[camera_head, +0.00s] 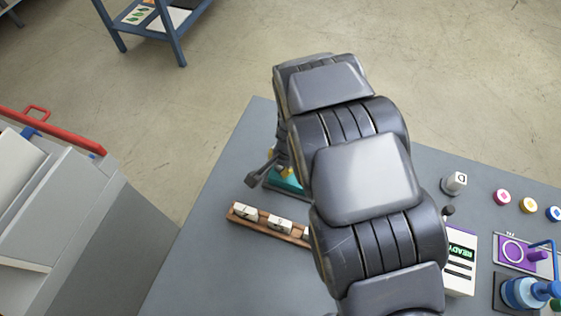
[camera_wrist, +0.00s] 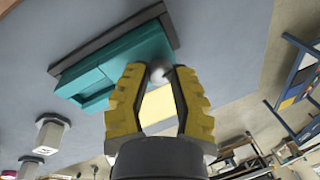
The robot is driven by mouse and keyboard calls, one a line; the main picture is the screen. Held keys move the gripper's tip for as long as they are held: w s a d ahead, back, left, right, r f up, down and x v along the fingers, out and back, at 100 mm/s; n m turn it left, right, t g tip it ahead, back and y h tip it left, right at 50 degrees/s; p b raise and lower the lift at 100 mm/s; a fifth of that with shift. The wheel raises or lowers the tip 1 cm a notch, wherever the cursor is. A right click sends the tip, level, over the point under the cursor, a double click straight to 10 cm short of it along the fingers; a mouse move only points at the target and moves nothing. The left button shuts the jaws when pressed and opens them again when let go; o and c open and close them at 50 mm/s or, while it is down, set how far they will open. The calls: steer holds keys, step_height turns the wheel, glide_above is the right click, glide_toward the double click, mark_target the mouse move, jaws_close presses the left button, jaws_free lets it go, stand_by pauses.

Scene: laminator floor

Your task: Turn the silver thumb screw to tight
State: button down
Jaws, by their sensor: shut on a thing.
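The silver thumb screw (camera_wrist: 157,76) shows in the wrist view as a small pale round knob, mostly covered by the fingertips. It is by the edge of a teal block fixture (camera_wrist: 118,62) with a dark base. My gripper (camera_wrist: 158,70) has two yellow ridged fingers, with their tips closed on both sides of the screw. A pale yellow surface shows between the fingers. In the head view my arm hides the screw and most of the gripper; only part of the teal fixture (camera_head: 284,182) shows left of the arm.
A wooden rack (camera_head: 268,224) with white blocks lies in front of the fixture. A white box reading READY (camera_head: 460,262), coloured buttons (camera_head: 528,205) and a purple panel (camera_head: 518,254) are on the right. A grey machine with a red rail (camera_head: 55,130) stands left, beyond the table edge.

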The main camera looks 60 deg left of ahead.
steer(key=shift+s+d+f+m, duration=0.1)
steer(key=shift+m, duration=0.45)
steer(key=shift+d+f+m, duration=0.1)
steer(key=shift+m, duration=0.45)
steer(key=c, duration=0.8)
jaws_free()
steer(key=shift+o, duration=0.2)
steer(key=shift+r, duration=0.1)
steer(key=shift+a+r, duration=0.1)
steer(key=shift+r+t, duration=0.3)
steer(key=shift+r, duration=0.15)
steer(key=v, duration=0.6)
steer(key=shift+r, duration=0.2)
